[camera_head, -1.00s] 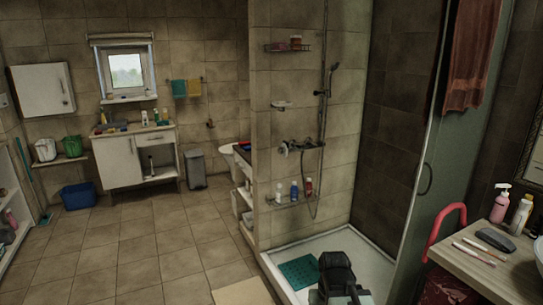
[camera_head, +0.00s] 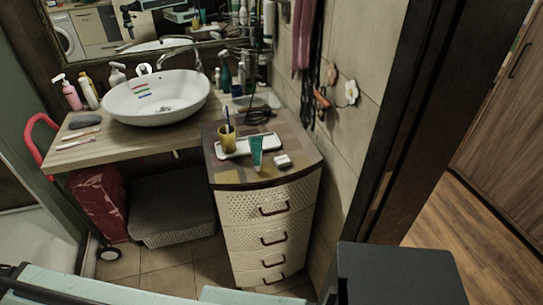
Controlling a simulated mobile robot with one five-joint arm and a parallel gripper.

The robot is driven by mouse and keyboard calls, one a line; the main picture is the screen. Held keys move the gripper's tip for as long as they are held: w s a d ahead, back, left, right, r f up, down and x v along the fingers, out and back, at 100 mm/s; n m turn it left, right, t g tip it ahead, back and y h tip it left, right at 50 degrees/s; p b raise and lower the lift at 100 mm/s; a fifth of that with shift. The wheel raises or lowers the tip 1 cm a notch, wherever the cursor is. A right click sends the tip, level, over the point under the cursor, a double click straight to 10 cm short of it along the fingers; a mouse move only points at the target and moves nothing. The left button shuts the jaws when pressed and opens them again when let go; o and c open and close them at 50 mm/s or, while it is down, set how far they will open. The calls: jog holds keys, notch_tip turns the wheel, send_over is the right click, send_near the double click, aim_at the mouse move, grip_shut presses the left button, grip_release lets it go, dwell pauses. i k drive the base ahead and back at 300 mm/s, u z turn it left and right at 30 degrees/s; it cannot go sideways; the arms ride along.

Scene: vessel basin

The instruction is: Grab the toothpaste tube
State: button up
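A teal tube (camera_head: 256,152), which looks like the toothpaste tube, is on top of the small drawer cabinet (camera_head: 268,212). It stands roughly upright at the front edge of a white tray (camera_head: 236,148); I cannot tell whether it touches the tray. A yellow cup (camera_head: 227,139) with a toothbrush in it is just left of the tube. A small white item (camera_head: 283,161) lies to its right. My gripper cannot be made out in the current view.
Left of the cabinet is a wooden counter with a white basin (camera_head: 156,97) and bottles. A red cart (camera_head: 103,203) stands below. A tiled wall with hanging things is right of the cabinet. A dark box-like shape (camera_head: 398,274) fills the lower right foreground.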

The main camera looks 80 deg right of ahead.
aim_at(256, 143)
jog(key=u, duration=0.9)
jog(key=i, duration=1.5)
jog(key=z, duration=4.55)
